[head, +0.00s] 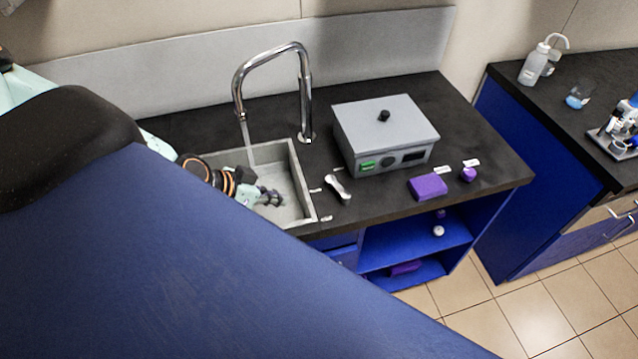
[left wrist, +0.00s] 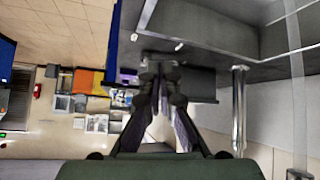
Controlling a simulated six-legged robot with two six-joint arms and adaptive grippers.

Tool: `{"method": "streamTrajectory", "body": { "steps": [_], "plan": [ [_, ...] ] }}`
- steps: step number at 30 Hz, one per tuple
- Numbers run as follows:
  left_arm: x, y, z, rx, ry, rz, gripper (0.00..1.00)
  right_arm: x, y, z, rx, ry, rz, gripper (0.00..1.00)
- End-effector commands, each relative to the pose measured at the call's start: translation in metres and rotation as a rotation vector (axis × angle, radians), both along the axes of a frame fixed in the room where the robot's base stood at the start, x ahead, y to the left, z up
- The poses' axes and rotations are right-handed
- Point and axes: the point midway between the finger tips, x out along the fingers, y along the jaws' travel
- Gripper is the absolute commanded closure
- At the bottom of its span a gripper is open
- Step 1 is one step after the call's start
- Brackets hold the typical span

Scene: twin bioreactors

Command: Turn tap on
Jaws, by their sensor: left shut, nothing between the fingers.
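The chrome tap (head: 304,95) arches over the grey sink (head: 304,185), and a pale stream of water (head: 248,145) falls from its spout. A white lever (head: 337,187) sits on the black counter just right of the sink. My left gripper (head: 270,197) is over the sink, left of the lever and apart from it. It is shut and empty, and its fingers also show in the left wrist view (left wrist: 160,75). There, the tap's chrome post (left wrist: 238,105) stands to the right of the fingers. My right gripper is out of view.
A grey box device (head: 385,130) stands behind the lever on the counter. A purple block (head: 428,187) and a small purple item (head: 468,174) lie right of it. A second bench (head: 580,65) with bottles is at the right, past a floor gap.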

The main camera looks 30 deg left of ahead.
Motion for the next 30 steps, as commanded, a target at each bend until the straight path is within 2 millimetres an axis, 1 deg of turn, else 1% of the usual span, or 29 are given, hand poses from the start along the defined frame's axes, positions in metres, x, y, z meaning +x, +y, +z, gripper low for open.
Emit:
{"method": "streamTrajectory", "body": {
  "steps": [4, 8, 30],
  "plan": [
    [0.010, 0.003, 0.008, 0.044, -0.072, -0.005, 1.00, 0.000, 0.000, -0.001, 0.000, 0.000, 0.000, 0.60],
    [0.015, 0.004, 0.007, 0.056, -0.086, 0.001, 1.00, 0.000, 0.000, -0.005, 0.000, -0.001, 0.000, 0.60],
    [0.051, -0.009, -0.031, 0.057, -0.084, -0.003, 1.00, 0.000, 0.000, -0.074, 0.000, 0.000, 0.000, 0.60]
  ]
}}
